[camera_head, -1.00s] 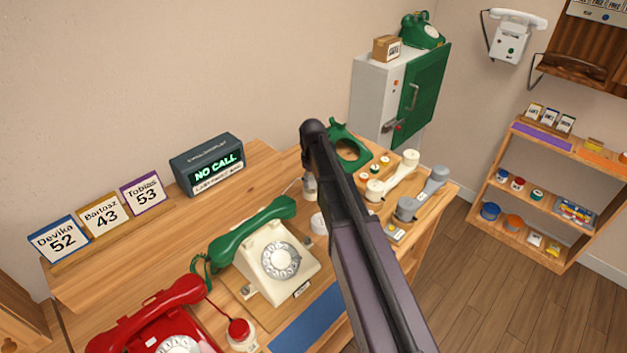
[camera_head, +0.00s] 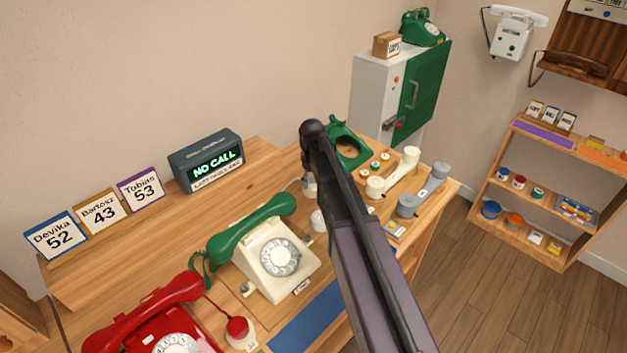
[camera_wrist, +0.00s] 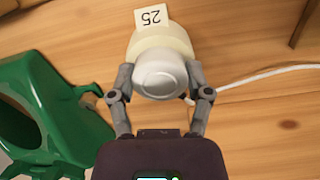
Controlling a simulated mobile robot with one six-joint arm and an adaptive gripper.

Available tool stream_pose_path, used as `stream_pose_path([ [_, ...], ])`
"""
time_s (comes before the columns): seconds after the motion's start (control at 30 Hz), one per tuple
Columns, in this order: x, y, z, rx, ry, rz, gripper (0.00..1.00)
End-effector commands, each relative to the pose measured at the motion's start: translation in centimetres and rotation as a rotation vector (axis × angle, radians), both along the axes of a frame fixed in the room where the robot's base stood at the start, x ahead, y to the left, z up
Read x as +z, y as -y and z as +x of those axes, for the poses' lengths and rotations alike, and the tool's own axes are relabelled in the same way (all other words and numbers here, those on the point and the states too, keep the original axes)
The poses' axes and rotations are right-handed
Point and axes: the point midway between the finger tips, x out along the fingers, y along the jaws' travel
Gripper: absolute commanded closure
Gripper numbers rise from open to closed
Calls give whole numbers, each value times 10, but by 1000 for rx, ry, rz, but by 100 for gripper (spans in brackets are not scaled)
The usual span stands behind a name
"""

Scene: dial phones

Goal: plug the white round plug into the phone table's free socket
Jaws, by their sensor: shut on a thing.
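The white round plug (camera_wrist: 160,80) is in the middle of the wrist view. My gripper (camera_wrist: 160,74) is shut on it, with one grey finger on each side. A cream round piece (camera_wrist: 163,42) with a tag reading 25 (camera_wrist: 152,17) sits directly beyond the plug. I cannot tell whether the plug is seated in it or only in front of it. A white cord (camera_wrist: 255,78) runs off to the right from beside the plug. In the head view my dark arm hides most of the gripper and the plug.
A green phone housing (camera_wrist: 45,110) is close on the left; it also shows in the head view (camera_head: 350,135). The cream phone with green handset (camera_head: 285,275), red phone (camera_head: 165,320) and call display (camera_head: 207,160) stand on the wooden table. Loose handsets lie at right.

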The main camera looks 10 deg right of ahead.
Motion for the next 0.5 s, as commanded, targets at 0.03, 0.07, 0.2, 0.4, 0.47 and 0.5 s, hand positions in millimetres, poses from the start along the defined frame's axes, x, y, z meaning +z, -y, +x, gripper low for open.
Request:
stream_pose_path([
  [0.03,0,0,0,0,0,0,74],
  [0.07,0,0,0,0,0,0,74],
  [0.2,0,0,0,0,0,0,0],
  [0.4,0,0,0,0,0,0,0],
  [0.47,0,0,0,0,0,0,0],
  [0.5,0,0,0,0,0,0,0],
])
